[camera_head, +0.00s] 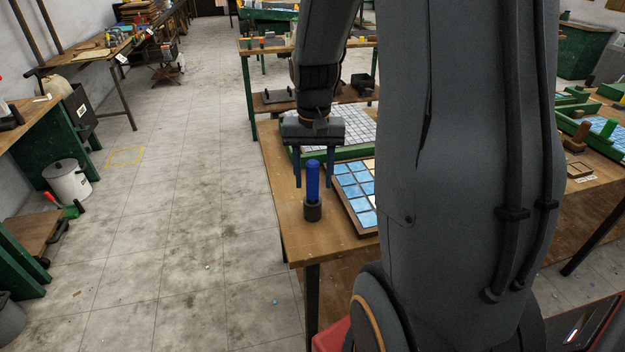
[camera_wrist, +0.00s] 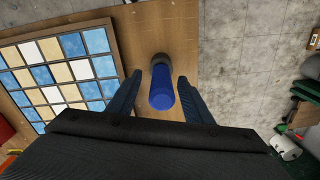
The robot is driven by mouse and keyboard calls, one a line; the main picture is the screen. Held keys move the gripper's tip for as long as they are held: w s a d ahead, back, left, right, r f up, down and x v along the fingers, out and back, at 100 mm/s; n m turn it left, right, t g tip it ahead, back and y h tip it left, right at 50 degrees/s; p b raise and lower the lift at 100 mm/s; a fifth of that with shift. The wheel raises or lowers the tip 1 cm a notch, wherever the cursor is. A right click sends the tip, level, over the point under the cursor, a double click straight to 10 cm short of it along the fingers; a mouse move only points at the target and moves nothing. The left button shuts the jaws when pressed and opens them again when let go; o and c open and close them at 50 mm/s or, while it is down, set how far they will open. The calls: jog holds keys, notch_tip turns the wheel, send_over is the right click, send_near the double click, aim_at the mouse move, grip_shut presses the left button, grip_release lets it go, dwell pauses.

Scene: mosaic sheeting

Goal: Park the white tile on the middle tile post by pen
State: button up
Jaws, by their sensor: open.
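My gripper (camera_head: 313,183) is open above the near left corner of the wooden table (camera_head: 285,215). A thick blue pen (camera_head: 313,180) stands upright in a dark round holder (camera_head: 312,210). In the wrist view the pen (camera_wrist: 161,90) shows between the two spread fingers (camera_wrist: 160,79); I cannot tell whether either touches it. A wooden-framed tray (camera_head: 349,214) of blue and cream tiles lies right of the pen, and left of it in the wrist view (camera_wrist: 113,42). I cannot make out a separate white tile or the tile posts; my arm hides much of the table.
A green-edged frame with a grid sheet (camera_head: 355,130) lies behind the tile tray. The table's left edge is close to the pen holder, with open floor (camera_head: 190,230) beyond. A white bucket (camera_head: 68,180) stands at far left.

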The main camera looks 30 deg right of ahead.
aim_at(313, 188)
jog(key=shift+a+f+p, duration=0.1)
jog(key=shift+f+p, duration=0.4)
jog(key=shift+f, duration=1.35)
